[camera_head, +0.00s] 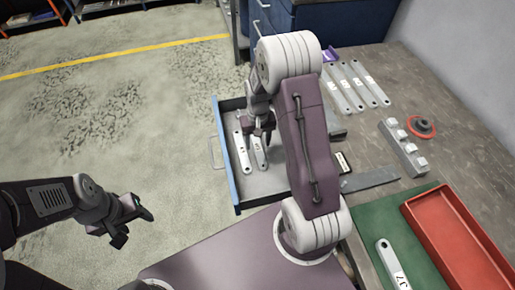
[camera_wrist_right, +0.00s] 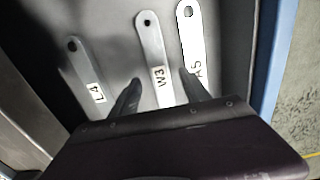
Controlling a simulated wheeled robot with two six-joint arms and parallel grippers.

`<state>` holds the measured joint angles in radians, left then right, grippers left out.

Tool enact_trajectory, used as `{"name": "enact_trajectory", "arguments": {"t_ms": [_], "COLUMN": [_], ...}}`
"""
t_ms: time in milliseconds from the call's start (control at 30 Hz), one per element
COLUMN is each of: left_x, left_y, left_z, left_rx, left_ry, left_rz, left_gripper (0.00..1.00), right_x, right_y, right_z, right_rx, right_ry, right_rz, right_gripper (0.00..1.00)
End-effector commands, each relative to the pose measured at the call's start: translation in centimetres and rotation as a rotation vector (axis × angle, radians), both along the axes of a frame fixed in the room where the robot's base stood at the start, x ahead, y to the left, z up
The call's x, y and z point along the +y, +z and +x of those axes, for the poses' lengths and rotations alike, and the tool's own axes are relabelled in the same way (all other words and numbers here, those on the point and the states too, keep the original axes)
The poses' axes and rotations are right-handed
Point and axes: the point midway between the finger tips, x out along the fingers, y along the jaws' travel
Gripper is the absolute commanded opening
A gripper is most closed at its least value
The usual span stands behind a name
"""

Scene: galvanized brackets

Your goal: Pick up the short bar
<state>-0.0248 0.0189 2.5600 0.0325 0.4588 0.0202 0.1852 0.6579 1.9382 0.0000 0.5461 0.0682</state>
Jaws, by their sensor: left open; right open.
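An open drawer (camera_head: 217,150) holds flat grey bars with a hole at one end. In the right wrist view, three lie side by side: one marked L4 (camera_wrist_right: 80,70), one marked W3 (camera_wrist_right: 152,50) and one whose label looks like A5 (camera_wrist_right: 190,35). The L4 bar looks shorter, but the lower ends are hidden by my gripper. My right gripper (camera_wrist_right: 158,90) is open above the drawer, its fingers on either side of the W3 bar; I cannot tell whether they touch it. In the head view, my right gripper (camera_head: 262,135) partly covers the bars. My left gripper (camera_head: 128,225) is open and empty over the floor.
Several similar bars (camera_head: 356,84) lie on the worktop at the back. Another bar (camera_head: 390,262) lies on a green mat (camera_head: 370,225) beside a red tray (camera_head: 412,205). A block with pale tops (camera_head: 405,152) and a red round part (camera_head: 421,126) are at right.

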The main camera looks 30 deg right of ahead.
Motion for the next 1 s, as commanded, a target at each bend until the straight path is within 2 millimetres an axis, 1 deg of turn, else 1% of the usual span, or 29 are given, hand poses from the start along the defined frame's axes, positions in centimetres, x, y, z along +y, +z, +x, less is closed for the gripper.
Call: {"name": "enact_trajectory", "arguments": {"t_ms": [33,100,200,367,400,467,500,567,600,867,1000], "left_x": [0.0,0.0,0.0,0.0,0.0,0.0,0.0,0.0,0.0,0.0,0.0], "left_y": [-0.4,-0.5,-0.5,-0.4,-0.4,-0.4,-0.4,-0.4,-0.4,-0.4,-0.2], "left_z": [0.0,0.0,0.0,0.0,0.0,0.0,0.0,0.0,0.0,0.0,0.0], "left_rx": [0.0,0.0,0.0,0.0,0.0,0.0,0.0,0.0,0.0,0.0,0.0], "left_ry": [0.0,0.0,0.0,0.0,0.0,0.0,0.0,0.0,0.0,0.0,0.0], "left_rz": [0.0,0.0,0.0,0.0,0.0,0.0,0.0,0.0,0.0,0.0,0.0], "left_gripper": [0.54,0.54,0.54,0.54,0.54,0.54,0.54,0.54,0.54,0.54,0.54], "right_x": [0.0,0.0,0.0,0.0,0.0,0.0,0.0,0.0,0.0,0.0,0.0], "right_y": [-1.1,-2.0,-2.5,-2.5,-2.5,-2.5,-2.4,-2.4,-2.4,-2.4,-1.6], "right_z": [-0.1,-0.1,0.0,0.0,0.0,0.0,0.0,0.0,0.0,0.0,0.1], "right_rx": [0.003,0.003,0.0,-0.001,-0.001,-0.001,-0.001,-0.001,-0.001,-0.002,-0.003], "right_ry": [0.0,0.0,0.0,0.0,0.0,0.0,0.0,0.0,0.0,0.0,0.0], "right_rz": [0.001,0.001,0.0,0.0,0.0,0.0,0.0,0.0,0.0,-0.001,-0.001], "right_gripper": [0.55,0.55,0.55,0.55,0.49,0.32,0.21,0.04,0.0,0.0,0.0]}}
